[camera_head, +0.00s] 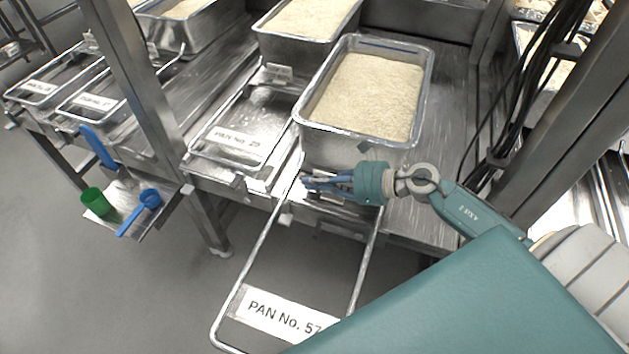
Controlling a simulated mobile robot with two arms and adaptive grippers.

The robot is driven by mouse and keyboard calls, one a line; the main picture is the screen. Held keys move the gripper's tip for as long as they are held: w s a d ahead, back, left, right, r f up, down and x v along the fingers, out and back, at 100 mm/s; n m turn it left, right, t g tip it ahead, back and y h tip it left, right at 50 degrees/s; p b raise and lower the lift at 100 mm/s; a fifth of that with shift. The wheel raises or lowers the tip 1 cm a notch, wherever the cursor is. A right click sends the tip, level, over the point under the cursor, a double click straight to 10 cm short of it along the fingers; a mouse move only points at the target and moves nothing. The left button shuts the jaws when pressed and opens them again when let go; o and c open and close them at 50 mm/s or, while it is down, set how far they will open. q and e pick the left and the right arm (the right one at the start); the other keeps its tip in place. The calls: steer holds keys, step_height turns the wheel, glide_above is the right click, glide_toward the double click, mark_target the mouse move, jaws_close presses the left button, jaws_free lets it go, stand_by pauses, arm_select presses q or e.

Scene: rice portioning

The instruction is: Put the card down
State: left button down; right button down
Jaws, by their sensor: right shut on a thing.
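My right gripper (308,183) is at the near end of the rice pan, in front of its lower wall and above the back end of a wire-rimmed frame (240,284). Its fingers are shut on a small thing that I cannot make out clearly. A white card reading "PAN No. 57" (285,319) shows at the near end of the frame; my arm partly covers that end. A deep metal pan (421,100) full of pale rice (364,92) stands just behind the gripper. My left gripper is not in view.
An empty tray labelled "PAN No. 29" (234,139) lies left of the rice pan. More rice pans stand at the back. A small side shelf (127,215) holds a green cup (95,201) and a blue scoop (149,199). Metal posts and black cables (520,100) flank the bench.

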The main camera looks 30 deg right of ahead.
mark_target(340, 197)
steer(key=c, duration=2.3)
jaws_free()
steer(key=shift+f, duration=0.15)
steer(key=o, duration=0.4)
steer(key=shift+r, duration=0.2)
steer(key=shift+s+d, duration=0.2)
steer(key=b+v, duration=0.1)
steer(key=v, duration=0.6)
steer(key=shift+r, duration=0.1)
steer(key=shift+r, duration=0.1)
